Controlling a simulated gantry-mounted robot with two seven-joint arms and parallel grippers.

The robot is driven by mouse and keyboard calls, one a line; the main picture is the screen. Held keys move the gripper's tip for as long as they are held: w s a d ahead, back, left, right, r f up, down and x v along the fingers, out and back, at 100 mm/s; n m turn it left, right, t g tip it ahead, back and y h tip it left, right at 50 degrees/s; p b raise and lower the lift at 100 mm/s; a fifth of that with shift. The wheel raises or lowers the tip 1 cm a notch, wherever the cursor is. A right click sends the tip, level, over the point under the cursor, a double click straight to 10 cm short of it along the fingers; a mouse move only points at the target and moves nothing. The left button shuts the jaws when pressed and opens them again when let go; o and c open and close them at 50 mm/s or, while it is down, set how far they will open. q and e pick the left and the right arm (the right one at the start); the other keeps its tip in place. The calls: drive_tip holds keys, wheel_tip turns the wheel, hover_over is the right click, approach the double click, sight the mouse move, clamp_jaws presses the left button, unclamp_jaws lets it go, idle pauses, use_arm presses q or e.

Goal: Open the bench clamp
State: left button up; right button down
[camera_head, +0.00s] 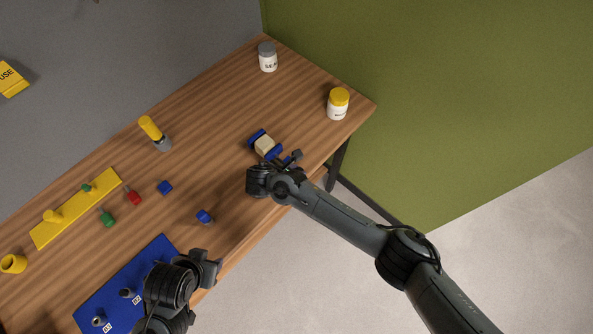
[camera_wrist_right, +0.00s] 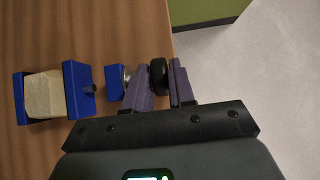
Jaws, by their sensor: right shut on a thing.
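The bench clamp (camera_head: 277,151) is blue and sits near the table's right front edge. In the right wrist view its blue jaws (camera_wrist_right: 78,90) stand either side of a beige block (camera_wrist_right: 43,94), which also shows in the head view (camera_head: 265,145). A black round knob (camera_wrist_right: 158,74) is at the clamp's table-edge end. My right gripper (camera_wrist_right: 160,80) is shut on this knob, one finger on each side. In the head view my right gripper (camera_head: 292,160) partly hides the clamp's near end. My left gripper (camera_head: 211,268) hangs by the blue mat, its fingers unclear.
A yellow-lidded jar (camera_head: 338,104) and a grey-lidded jar (camera_head: 267,57) stand behind the clamp. A yellow-handled tool (camera_head: 154,132), small blue blocks (camera_head: 165,187), a yellow rack (camera_head: 77,207) and a blue mat (camera_head: 103,291) lie to the left. The table between clamp and jars is clear.

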drive_tip(key=shift+s+a+f+t+h+b, duration=0.15)
drive_tip(key=shift+f+t+h+b, duration=0.05)
drive_tip(key=shift+t+h+b, duration=0.75)
drive_tip(key=shift+t, duration=0.25)
drive_tip(key=shift+h, duration=0.25)
drive_tip(key=c, duration=1)
unclamp_jaws()
drive_tip(key=shift+c, duration=0.2)
drive_tip(key=shift+s+a, duration=0.1)
